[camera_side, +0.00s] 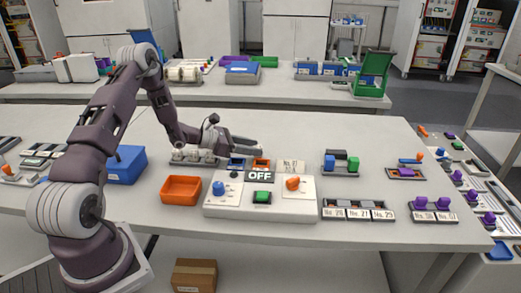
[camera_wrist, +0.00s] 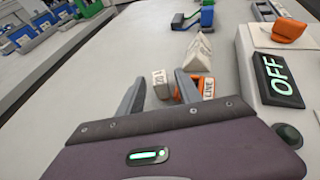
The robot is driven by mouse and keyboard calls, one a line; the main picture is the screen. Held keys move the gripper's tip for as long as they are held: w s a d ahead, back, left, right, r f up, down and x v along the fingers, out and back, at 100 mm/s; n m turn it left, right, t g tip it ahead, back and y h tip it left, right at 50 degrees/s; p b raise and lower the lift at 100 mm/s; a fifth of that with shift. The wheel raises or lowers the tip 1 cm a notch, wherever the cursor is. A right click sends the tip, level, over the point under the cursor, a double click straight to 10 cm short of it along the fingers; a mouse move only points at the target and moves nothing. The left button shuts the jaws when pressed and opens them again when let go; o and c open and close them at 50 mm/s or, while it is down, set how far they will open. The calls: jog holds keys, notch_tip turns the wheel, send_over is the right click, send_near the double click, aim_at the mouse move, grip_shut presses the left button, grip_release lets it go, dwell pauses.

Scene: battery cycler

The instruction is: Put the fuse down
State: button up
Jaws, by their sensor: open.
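My gripper (camera_side: 256,147) is open above the table, behind the cycler box with the OFF display. In the wrist view its two fingers (camera_wrist: 160,78) stand apart. A small white block with dark marks (camera_wrist: 162,84) shows in the gap between the fingers; it may be the fuse, but I cannot be sure. I cannot tell whether a finger touches it. An orange holder with a white LINE label (camera_wrist: 207,88) is beside the right finger, which partly covers it.
The cycler box (camera_side: 215,207) has a blue knob, a green button and an orange knob. A white tent card (camera_side: 291,167) stands behind it. An orange bin (camera_side: 181,190) and a blue bin (camera_side: 126,165) are to the left. A green-and-blue fixture (camera_side: 341,163) stands right. Table beyond the gripper is clear.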

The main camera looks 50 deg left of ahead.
jog(key=v, duration=0.8)
jog(key=shift+s+d+r, duration=0.1)
jog(key=shift+d+r, duration=0.1)
jog(key=shift+r, duration=0.2)
jog(key=s+d+r+m+g+h, duration=0.1)
jog(key=s+d+r+m+g, duration=0.2)
jog(key=d+r+m, duration=0.4)
jog(key=s+d+r+m+g+h, duration=0.1)
jog(key=s+d+r+m+g, duration=0.2)
jog(key=d, duration=0.7)
jog(key=s+d+r+m+g+h, duration=0.1)
jog(key=s+d+r+m+g, duration=0.1)
jog(key=d+r+m, duration=0.5)
jog(key=s+d+r+m+y, duration=0.2)
jog(key=s+m+y, duration=0.6)
jog(key=s+m, duration=0.6)
jog(key=s, duration=0.6)
jog(key=shift+d+t, duration=0.15)
jog(key=shift+t, duration=0.15)
jog(key=shift+o, duration=1.3)
jog(key=shift+s+a, duration=0.15)
jog(key=shift+a, duration=0.15)
